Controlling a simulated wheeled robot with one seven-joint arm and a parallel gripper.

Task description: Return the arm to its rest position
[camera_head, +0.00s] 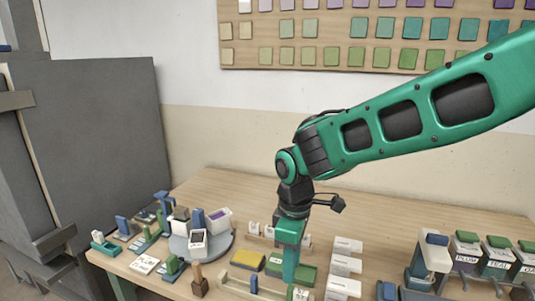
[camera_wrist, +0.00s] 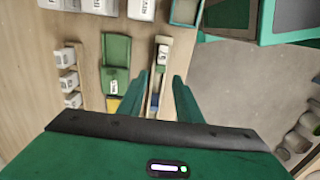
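My green arm reaches in from the right edge of the head view and bends down at its wrist over the wooden table (camera_head: 455,205). My gripper (camera_head: 290,266) points down at the front middle of the table, low among small items. In the wrist view my gripper (camera_wrist: 162,90) shows two green fingers with a gap between them. It looks open, with nothing seen held. A narrow wooden rack with a white tag (camera_wrist: 163,53) lies below, between the fingers in that view. How far the fingertips are above it is hard to tell.
A green tray (camera_wrist: 116,60) and white boxes (camera_wrist: 69,79) lie beside the fingers. White labelled boxes (camera_head: 343,266) stand right of my gripper. A grey round stand (camera_head: 216,246) is left. Green-lidded buckets (camera_head: 497,258) stand far right. The table's back right is clear.

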